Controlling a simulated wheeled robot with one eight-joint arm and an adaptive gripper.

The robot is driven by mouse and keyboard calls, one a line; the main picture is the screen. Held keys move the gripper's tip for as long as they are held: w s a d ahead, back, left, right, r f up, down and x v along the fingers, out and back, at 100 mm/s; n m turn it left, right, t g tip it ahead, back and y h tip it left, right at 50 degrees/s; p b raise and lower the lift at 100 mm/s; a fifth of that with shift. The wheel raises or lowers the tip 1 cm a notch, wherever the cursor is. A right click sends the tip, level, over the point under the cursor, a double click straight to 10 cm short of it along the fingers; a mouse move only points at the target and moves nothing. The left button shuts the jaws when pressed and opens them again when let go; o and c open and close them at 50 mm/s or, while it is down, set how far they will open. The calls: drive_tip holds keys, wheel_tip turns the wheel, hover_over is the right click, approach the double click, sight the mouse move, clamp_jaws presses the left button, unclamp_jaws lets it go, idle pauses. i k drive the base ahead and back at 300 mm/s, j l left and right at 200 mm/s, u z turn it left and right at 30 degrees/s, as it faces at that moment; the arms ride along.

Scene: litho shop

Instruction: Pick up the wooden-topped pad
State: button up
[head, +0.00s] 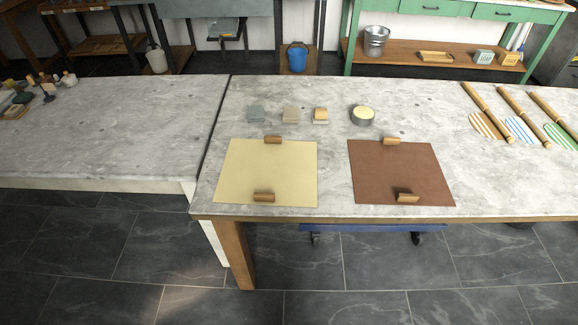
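Three small blocks stand in a row near the back of the stone-topped table. The rightmost block (321,115) has a tan, wood-coloured top over a paler lower part and looks like the wooden-topped pad. The middle block (291,113) is beige-grey and the left block (257,113) is blue-grey. All three sit apart from each other on the bare stone. My gripper is not in the head view.
A round tin (363,115) stands right of the blocks. In front lie a cream sheet (240,170) and a brown sheet (380,175), each with two wooden pieces. Long-handled striped paddles (521,129) lie at right. The left table (110,130) is mostly clear.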

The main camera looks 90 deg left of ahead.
sight(320, 117)
drive_tip(key=u, duration=2.7)
